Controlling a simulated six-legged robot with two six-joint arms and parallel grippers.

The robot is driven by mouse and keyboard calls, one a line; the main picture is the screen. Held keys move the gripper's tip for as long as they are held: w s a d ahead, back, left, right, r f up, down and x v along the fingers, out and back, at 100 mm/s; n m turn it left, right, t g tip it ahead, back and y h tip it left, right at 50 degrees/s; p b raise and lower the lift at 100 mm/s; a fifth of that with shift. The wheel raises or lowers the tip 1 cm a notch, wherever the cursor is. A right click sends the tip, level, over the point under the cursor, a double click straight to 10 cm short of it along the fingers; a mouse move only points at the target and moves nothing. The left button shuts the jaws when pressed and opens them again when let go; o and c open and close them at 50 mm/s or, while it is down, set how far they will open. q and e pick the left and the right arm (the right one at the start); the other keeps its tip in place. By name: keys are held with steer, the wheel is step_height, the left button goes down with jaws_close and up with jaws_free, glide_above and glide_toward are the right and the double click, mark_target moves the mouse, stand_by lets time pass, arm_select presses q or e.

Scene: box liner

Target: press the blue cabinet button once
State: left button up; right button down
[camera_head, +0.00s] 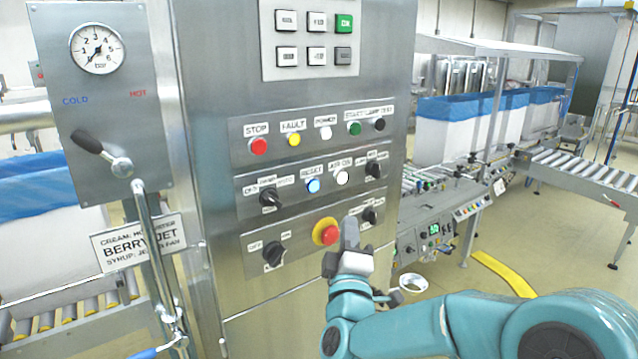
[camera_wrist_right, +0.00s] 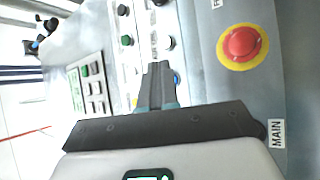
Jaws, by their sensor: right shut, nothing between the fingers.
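The blue button (camera_head: 313,186), labelled RESET, sits in the middle row of the steel cabinet (camera_head: 210,120), left of a white button. My right gripper (camera_head: 350,228) is shut and empty, with its fingertips below and to the right of the blue button in the head view. They appear beside the red stop button in that picture; whether they touch the panel cannot be told. In the right wrist view the shut fingers (camera_wrist_right: 158,68) point toward the panel, and the blue button (camera_wrist_right: 177,78) shows partly hidden at their right edge. My left gripper is out of view.
The red stop button (camera_head: 329,233) on a yellow ring sits just left of my fingertips; it also shows in the right wrist view (camera_wrist_right: 242,44). Black knobs (camera_head: 273,253) (camera_head: 370,215) flank it. A conveyor (camera_head: 440,190) stands right of the cabinet.

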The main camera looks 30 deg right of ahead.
mark_target(313, 186)
step_height(313, 186, up, 4)
steer(key=s+r+h, duration=0.1)
steer(key=s, duration=0.1)
steer(key=w+a+p, duration=0.1)
steer(key=w+p, duration=0.1)
steer(key=w, duration=0.7)
steer(key=shift+f+m+p, duration=0.4)
steer(key=shift+s, duration=0.1)
steer(key=shift+w, duration=0.25)
stand_by(1.5)
steer(key=shift+w+a, duration=0.1)
steer(key=shift+w, duration=0.15)
